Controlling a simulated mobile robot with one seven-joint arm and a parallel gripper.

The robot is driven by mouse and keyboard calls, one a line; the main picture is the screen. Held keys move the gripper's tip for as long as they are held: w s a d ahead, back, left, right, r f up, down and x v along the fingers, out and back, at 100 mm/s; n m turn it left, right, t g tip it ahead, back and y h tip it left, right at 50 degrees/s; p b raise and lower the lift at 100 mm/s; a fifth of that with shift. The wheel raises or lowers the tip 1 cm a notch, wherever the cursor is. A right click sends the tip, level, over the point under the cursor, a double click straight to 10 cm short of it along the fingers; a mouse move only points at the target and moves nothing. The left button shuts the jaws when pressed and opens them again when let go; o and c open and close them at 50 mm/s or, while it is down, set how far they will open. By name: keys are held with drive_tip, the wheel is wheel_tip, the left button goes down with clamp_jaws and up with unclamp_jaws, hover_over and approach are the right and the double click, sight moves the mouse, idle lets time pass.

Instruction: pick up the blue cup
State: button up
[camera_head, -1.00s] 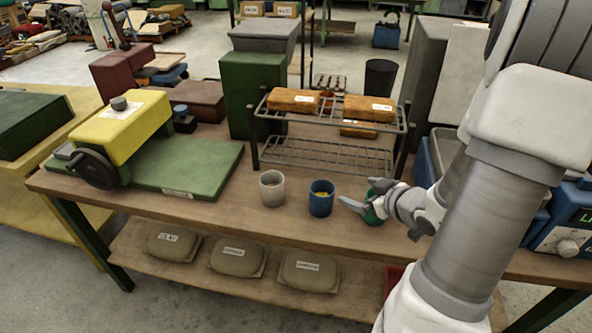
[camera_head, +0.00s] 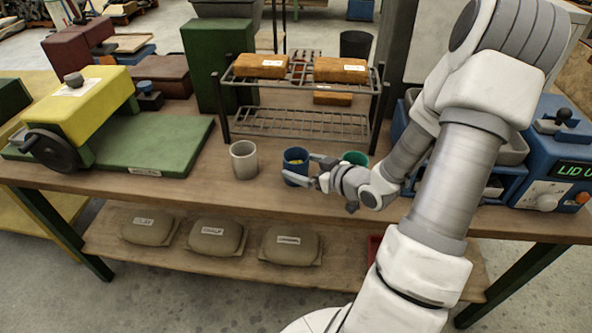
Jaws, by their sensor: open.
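The blue cup (camera_head: 295,161) stands upright on the wooden table, with something yellow inside it. My gripper (camera_head: 299,172) is open at the cup's right and front side. One finger reaches across the front of the cup and the other is near its right side. I cannot tell whether the fingers touch the cup. My wrist and fingers hide part of the cup's lower right.
A pale grey cup (camera_head: 244,160) stands close to the left of the blue cup. A green cup (camera_head: 355,159) is to the right, partly hidden by my arm. A wire rack (camera_head: 300,125) with orange-brown blocks stands behind. A green board (camera_head: 150,145) lies left.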

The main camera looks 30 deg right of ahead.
drive_tip(key=shift+b+x, duration=0.75)
drive_tip(key=shift+x, duration=2.35)
drive_tip(key=shift+a, duration=0.1)
drive_tip(key=shift+c, duration=0.3)
drive_tip(key=c, duration=1.2)
